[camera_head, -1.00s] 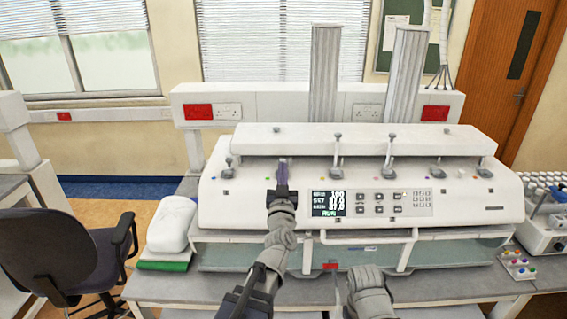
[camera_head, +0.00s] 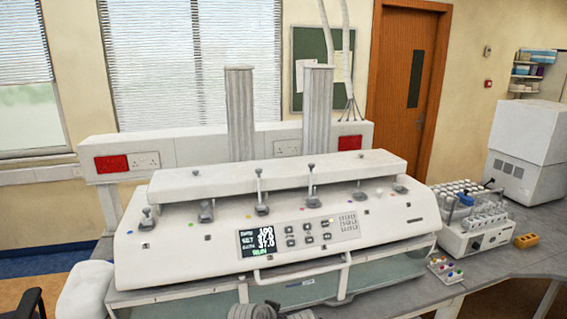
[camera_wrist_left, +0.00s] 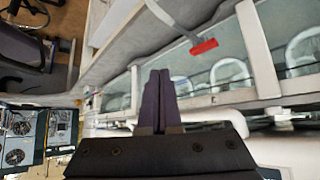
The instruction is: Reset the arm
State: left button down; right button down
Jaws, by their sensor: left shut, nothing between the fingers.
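My left gripper (camera_wrist_left: 158,102) shows in the left wrist view with its two dark fingers together and nothing between them. It is over the front of the white tablet-testing machine, whose clear tank and rounded vessels (camera_wrist_left: 231,72) lie beyond the fingertips. The machine (camera_head: 190,262) stands on the bench in the head view, with its display (camera_head: 262,241) lit. The left gripper is out of the head view. A grey piece of my own arm (camera_head: 262,312) shows at the bottom edge; no right gripper is visible.
A sample rack unit (camera_head: 475,237) stands right of the machine, with a small tray of coloured caps (camera_head: 445,270) and a yellow block (camera_head: 527,240). A white box-shaped instrument (camera_head: 530,150) is behind. A white bundle (camera_head: 83,292) lies at the left. Some bench at right is clear.

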pick_arm(q)
jog(key=s+a+f+g+y+b, duration=0.1)
jog(key=s+f+g, duration=0.3)
jog(key=s, duration=0.4)
jog(key=s+a+f+n+g+y, duration=0.1)
jog(key=s+a+f+g+y, duration=0.3)
jog(key=s, duration=0.4)
jog(key=shift+f+n+b, duration=0.15)
jog(key=shift+n+b, duration=0.15)
jog(key=shift+b, duration=0.05)
